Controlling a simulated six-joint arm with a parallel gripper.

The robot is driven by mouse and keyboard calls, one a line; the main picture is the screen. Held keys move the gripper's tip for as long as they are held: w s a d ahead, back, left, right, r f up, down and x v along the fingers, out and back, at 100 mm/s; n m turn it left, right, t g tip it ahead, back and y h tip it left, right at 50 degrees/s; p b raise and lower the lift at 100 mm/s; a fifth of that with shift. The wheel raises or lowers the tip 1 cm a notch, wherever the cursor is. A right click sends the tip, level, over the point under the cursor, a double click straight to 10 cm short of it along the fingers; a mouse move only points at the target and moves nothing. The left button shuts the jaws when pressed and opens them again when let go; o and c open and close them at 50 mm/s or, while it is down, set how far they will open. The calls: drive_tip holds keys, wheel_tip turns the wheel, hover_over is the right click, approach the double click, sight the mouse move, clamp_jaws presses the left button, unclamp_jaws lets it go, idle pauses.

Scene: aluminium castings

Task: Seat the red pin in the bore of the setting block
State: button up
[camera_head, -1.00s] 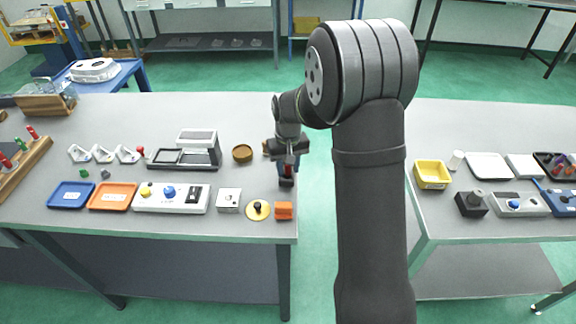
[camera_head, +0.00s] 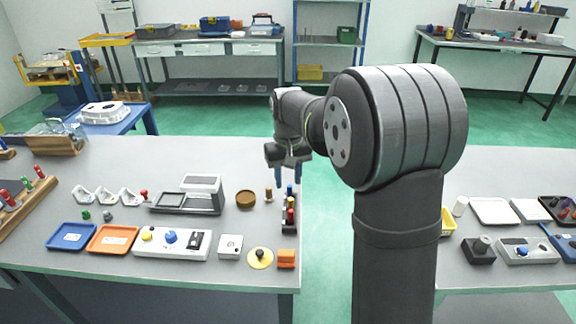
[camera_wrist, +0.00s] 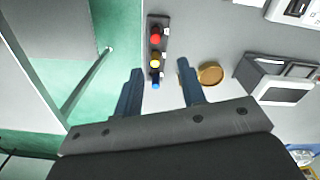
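A small dark block (camera_head: 289,227) stands near the right edge of the left table. It carries a row of coloured pins: a red pin (camera_head: 291,202), a yellow one and a blue one. In the wrist view the red pin (camera_wrist: 155,39) is at the far end and the blue pin (camera_wrist: 155,84) is nearest me. My gripper (camera_head: 288,186) is open and empty above the block's blue-pin end; its blue fingers (camera_wrist: 160,66) are spread on both sides in the wrist view. A grey-white block (camera_head: 230,246) with a small dark spot on top may be the setting block; I cannot tell.
A brown round dish (camera_head: 246,199) and a small tan peg (camera_head: 268,194) stand left of the dark block. A yellow disc with a black knob (camera_head: 260,257) and an orange block (camera_head: 286,259) are at the front. A gap separates the two tables.

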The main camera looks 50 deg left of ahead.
sight(291, 211)
drive_tip(key=shift+o, duration=0.4)
drive_tip(key=shift+r, duration=1.95)
wheel_tip(291, 211, down, 12)
drive_tip(key=n, duration=0.6)
drive_tip(key=shift+w+d, duration=0.15)
drive_tip(key=shift+w+d+f, duration=0.1)
drive_tip(key=shift+f, duration=1.25)
drive_tip(key=shift+w+f, duration=0.1)
drive_tip(key=shift+f, duration=1.25)
